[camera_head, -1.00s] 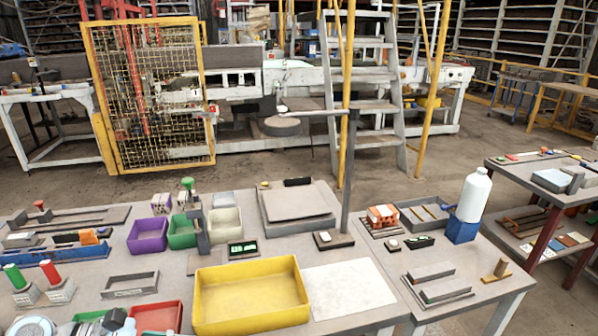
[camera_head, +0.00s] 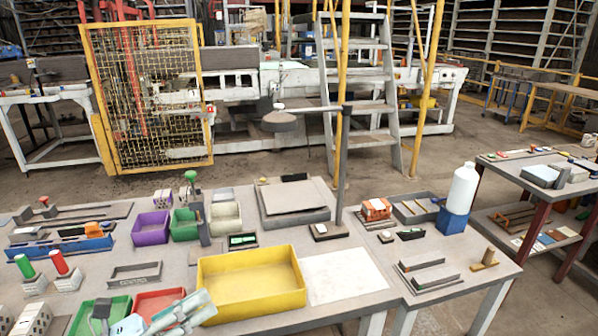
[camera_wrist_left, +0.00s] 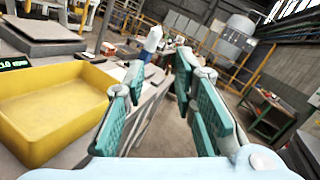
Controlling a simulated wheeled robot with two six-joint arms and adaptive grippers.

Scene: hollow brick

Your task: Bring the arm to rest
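My left gripper (camera_head: 198,304) is at the bottom of the head view, by the front left corner of the yellow bin (camera_head: 252,305), and partly covers the red bin (camera_head: 150,301). In the left wrist view its two teal-padded fingers (camera_wrist_left: 160,88) stand well apart with nothing between them. The yellow bin (camera_wrist_left: 45,140) is to the left of the fingers there and looks empty. My right gripper is not in view.
A green bin (camera_head: 84,322) lies left of the red bin. A white sheet (camera_head: 343,275) lies right of the yellow bin.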

